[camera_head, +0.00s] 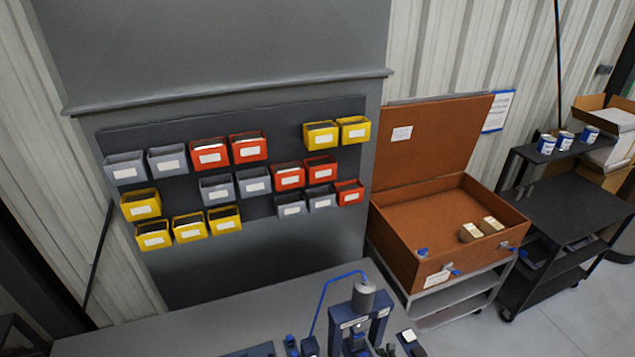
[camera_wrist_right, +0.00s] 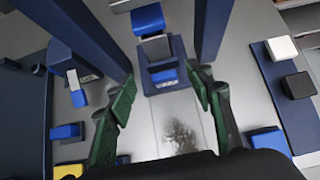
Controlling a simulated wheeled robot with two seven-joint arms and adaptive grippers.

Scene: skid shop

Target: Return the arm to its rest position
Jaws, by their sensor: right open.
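My right gripper (camera_wrist_right: 162,97) shows in the right wrist view with its two green-padded fingers spread wide apart. Nothing is between the fingers. It is above the bench, in front of a blue press frame (camera_wrist_right: 213,30) with two posts and a blue-and-grey block (camera_wrist_right: 152,22) between them. The press also shows at the bottom of the head view (camera_head: 360,318), with a grey cylinder on top.
The grey bench (camera_head: 200,325) has blue fixtures close around the press. A rack of grey, red and yellow bins (camera_head: 115,138) hangs behind. An open brown crate (camera_head: 395,240) holding small boxes (camera_head: 470,232) stands at right, beside a dark cart (camera_head: 570,205).

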